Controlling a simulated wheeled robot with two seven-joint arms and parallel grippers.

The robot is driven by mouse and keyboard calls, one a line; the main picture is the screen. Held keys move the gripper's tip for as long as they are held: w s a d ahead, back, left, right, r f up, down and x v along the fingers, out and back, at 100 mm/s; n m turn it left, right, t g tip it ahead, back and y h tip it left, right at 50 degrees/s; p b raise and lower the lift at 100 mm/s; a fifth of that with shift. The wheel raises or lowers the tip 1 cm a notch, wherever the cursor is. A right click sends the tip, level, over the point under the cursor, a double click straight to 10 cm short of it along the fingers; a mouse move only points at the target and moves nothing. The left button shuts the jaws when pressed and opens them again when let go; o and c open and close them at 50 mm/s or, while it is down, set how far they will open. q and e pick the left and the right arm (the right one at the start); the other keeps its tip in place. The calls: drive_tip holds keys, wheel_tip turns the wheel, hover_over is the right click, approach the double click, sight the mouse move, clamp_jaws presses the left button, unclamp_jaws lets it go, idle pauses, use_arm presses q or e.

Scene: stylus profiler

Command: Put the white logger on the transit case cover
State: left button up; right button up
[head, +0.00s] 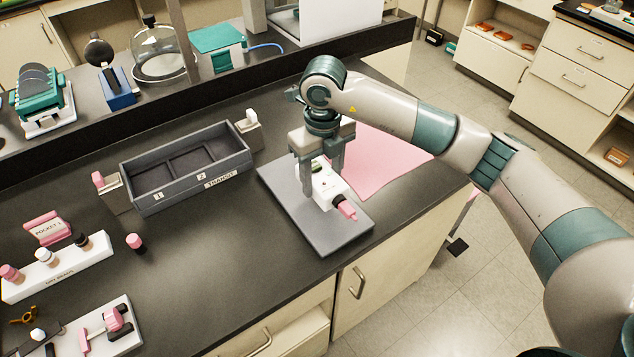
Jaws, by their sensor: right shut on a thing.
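The white logger (327,189), a small white block with a dark collar and pink tip at its front right end, is between the fingers of my right gripper (321,180). My right gripper points down and is shut on it, hiding part of its left side. The transit case cover (310,228), a flat grey plate, lies on the dark bench directly below. The logger is over the middle of the cover; I cannot tell whether it touches it. My left gripper is not in view.
A grey tray (136,198) marked 1, 2 and TRANSIT stands left of the cover. A pink sheet (390,160) lies behind it to the right. A white rack (58,268) with pegs and a pink-topped peg (135,241) are at left. The bench between is clear.

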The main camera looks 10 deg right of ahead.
sight(317, 187)
drive_tip(key=shift+w+a+f, duration=0.35)
drive_tip(key=shift+w+a, duration=0.05)
drive_tip(key=shift+a, duration=0.1)
drive_tip(key=shift+s+f+p, duration=0.1)
drive_tip(key=shift+f+p, duration=0.5)
wheel_tip(317, 187, down, 2)
drive_tip(key=shift+p, duration=0.6)
drive_tip(key=shift+f, duration=0.4)
drive_tip(key=shift+f, duration=0.1)
